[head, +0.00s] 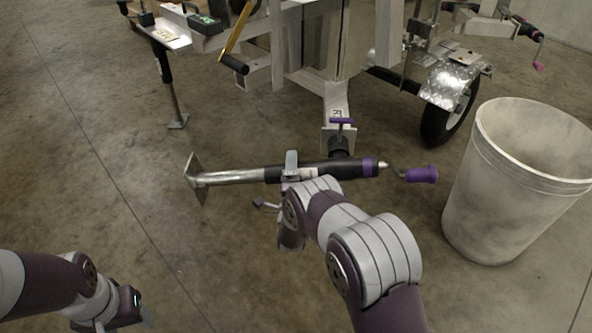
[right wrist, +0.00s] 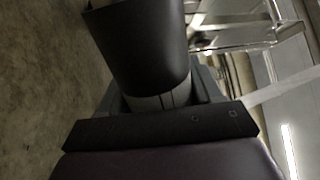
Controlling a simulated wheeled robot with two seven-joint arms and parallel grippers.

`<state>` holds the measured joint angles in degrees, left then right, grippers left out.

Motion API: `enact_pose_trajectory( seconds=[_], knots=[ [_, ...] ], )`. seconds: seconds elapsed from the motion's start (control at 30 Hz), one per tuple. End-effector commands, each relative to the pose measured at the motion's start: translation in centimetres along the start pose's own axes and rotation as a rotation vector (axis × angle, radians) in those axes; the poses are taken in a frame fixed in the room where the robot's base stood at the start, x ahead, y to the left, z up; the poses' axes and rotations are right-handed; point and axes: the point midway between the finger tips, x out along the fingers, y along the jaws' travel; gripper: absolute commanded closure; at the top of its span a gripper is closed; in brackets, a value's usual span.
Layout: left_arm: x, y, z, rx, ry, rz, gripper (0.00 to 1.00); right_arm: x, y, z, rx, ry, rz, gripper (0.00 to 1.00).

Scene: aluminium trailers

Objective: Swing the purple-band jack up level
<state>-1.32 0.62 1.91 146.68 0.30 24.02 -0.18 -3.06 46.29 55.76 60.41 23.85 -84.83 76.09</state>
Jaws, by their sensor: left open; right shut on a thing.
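The purple-band jack (head: 325,169) lies nearly level across the middle of the head view. Its silver foot plate (head: 196,178) is at the left end, and its purple band (head: 369,167) and purple crank grip (head: 421,174) are at the right. Behind it is the trailer's pivot mount with a purple T-handle (head: 342,121). My right gripper (head: 291,177) is shut on the jack's black tube; my arm partly hides the grip. The right wrist view shows the dark tube (right wrist: 143,55) between the fingers. My left gripper (head: 130,308) is open and empty, low at left.
A large pale bin (head: 513,190) stands on the right, close to the crank grip. The trailer frame (head: 335,45) fills the back, with a wheel (head: 440,122) under a diamond-plate fender (head: 452,82). Another jack leg (head: 171,95) stands at back left. Concrete floor at left is clear.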

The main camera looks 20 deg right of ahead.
Motion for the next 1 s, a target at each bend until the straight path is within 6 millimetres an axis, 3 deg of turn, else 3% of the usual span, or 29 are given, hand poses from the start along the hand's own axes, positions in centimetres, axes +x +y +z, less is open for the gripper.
enact_pose_trajectory(
  seconds=[0.03,0.2,0.83,0.87,0.9,1.0],
  knots=[
    [-0.5,0.0,-0.1,0.000,0.000,0.000,0.40,0.4,-1.3,0.3,0.030,0.000,-0.018,0.90],
    [-0.9,0.0,-0.1,0.000,0.000,0.000,0.40,0.6,-2.0,0.2,0.093,0.012,-0.020,0.90],
    [-1.1,0.0,-0.1,0.000,0.000,0.000,0.40,0.7,-2.3,-0.1,0.138,0.027,-0.019,0.90],
    [-1.1,0.0,-0.1,0.000,0.000,0.000,0.40,0.7,-2.3,-0.1,0.138,0.027,-0.019,0.32],
    [-1.1,0.0,-0.1,0.000,0.000,0.000,0.40,0.7,-2.3,-0.1,0.138,0.027,-0.019,0.19],
    [-1.1,0.0,-0.1,0.000,0.000,0.000,0.40,0.7,-2.2,-0.1,0.135,0.027,-0.015,0.16]
  ],
)
